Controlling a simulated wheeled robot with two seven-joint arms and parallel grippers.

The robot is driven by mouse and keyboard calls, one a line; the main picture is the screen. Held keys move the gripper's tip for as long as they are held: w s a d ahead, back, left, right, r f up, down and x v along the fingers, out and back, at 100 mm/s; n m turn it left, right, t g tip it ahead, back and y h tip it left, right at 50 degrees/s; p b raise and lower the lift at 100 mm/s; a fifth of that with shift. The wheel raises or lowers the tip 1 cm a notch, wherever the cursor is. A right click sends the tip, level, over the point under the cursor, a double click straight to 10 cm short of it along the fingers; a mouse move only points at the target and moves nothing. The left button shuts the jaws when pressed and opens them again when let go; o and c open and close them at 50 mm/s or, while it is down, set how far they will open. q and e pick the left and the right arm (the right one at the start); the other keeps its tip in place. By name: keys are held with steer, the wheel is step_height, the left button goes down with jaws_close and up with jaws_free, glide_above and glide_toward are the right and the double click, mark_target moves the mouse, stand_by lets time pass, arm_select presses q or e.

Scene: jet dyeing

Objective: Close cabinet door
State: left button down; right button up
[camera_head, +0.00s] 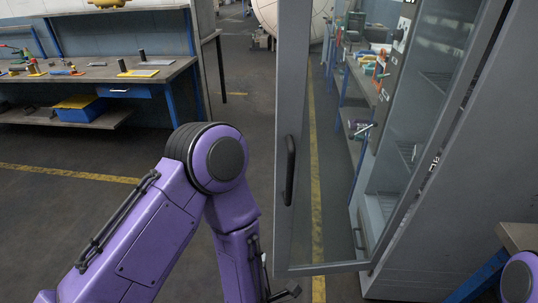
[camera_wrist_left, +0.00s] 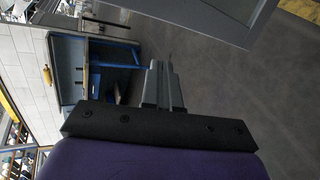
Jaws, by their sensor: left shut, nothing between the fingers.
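The cabinet door (camera_head: 294,225) is a grey frame with a clear glass pane and a black vertical handle (camera_head: 290,170) on its left side. It stands open, swung out from the grey cabinet (camera_head: 450,200). My left gripper (camera_head: 283,291) is at the bottom edge of the head view, low and close to the door's lower left corner; most of it is hidden or cut off. In the left wrist view the gripper (camera_wrist_left: 161,68) has its fingers together with nothing between them. A grey frame corner, seemingly the door (camera_wrist_left: 215,18), shows above it, apart from the fingers. My right gripper is not seen.
A workbench (camera_head: 150,75) with tools and a blue bin (camera_head: 80,108) stands at the back left. Another bench (camera_head: 358,85) shows through the glass. A table corner (camera_head: 515,235) is at the lower right. The dark floor left of the door is clear.

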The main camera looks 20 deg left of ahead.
arm_select(q)
steer(key=w+d+r+n+t+y+p, duration=0.1)
steer(key=w+d+r+n+t+p, duration=0.15)
steer(key=r+n, duration=0.65)
steer(key=n+y+p, duration=0.1)
steer(key=n+y, duration=0.2)
steer(key=n, duration=0.6)
glide_toward(276, 164)
steer(key=shift+t, duration=0.35)
steer(key=p+x, duration=0.1)
steer(key=x, duration=0.1)
steer(key=p+x, duration=0.3)
steer(key=x, duration=0.1)
steer(key=shift+f, duration=0.25)
steer(key=shift+w+a+f, duration=0.1)
steer(key=shift+w+a, duration=0.1)
steer(key=shift+w, duration=0.2)
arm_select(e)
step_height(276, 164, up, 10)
